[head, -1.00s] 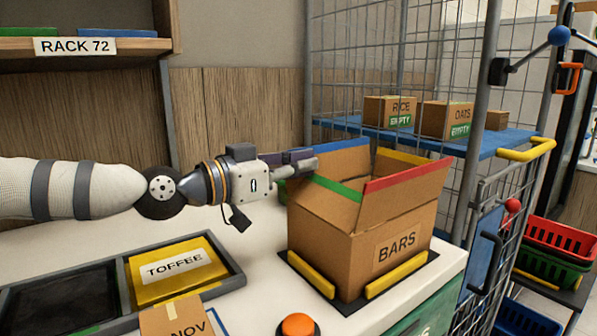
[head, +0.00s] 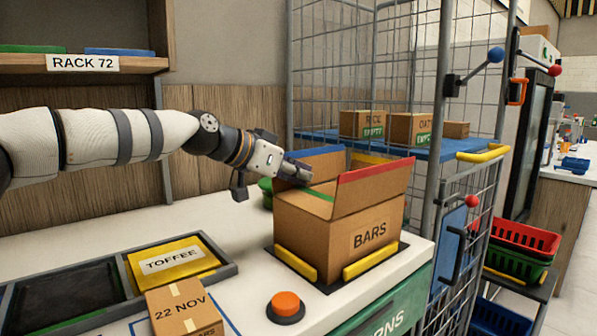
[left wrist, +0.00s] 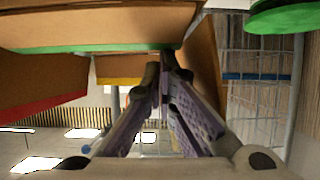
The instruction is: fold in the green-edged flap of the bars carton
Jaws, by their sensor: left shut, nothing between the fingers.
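The bars carton (head: 340,245) stands upright on the counter with its top flaps visible. Its green-edged flap (head: 320,195) is on the left side and leans inward over the opening. The flap also shows in the left wrist view (left wrist: 80,48), its green edge across the upper left. My left gripper (head: 306,177) is shut and empty, with its fingertips at the green edge; I cannot tell whether they touch it. Its fingers also show in the left wrist view (left wrist: 160,80). The red-edged flap (head: 375,172) stands raised. My right gripper is not in view.
The blue-edged flap (head: 318,157) and yellow-edged flap (head: 365,160) are at the back. Yellow stops (head: 296,265) flank the carton's base. A wire cage (head: 370,60) stands behind. A green round object (head: 265,188) sits behind the carton. An orange button (head: 286,304) is in front.

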